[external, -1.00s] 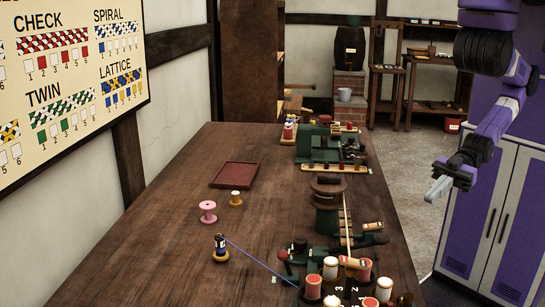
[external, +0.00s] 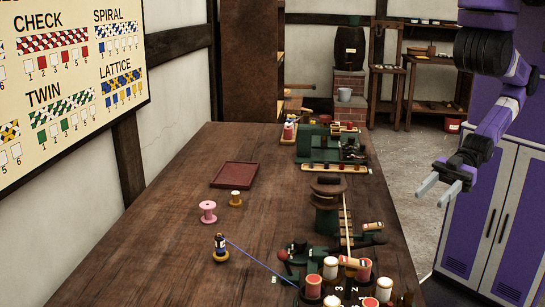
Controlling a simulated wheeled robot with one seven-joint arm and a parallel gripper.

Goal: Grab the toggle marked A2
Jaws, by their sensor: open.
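I cannot read an A2 mark on any toggle in the external view. A small pale bar with red and dark markings (external: 372,226) lies on the rail of the winding rig, and a similar bar (external: 348,262) lies nearer the front, by the spools. I cannot tell whether either is the toggle. My gripper (external: 439,191) is open and empty, with its two grey fingers apart. It is in the air right of the table, clear of everything on it.
The long wooden table (external: 165,230) holds a dark red tray (external: 234,175), a pink spool (external: 208,211), a green machine (external: 313,144) and a capstan (external: 327,203). Several spools (external: 365,271) crowd the front right. A blue cord (external: 262,263) runs there. The table's left side is clear.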

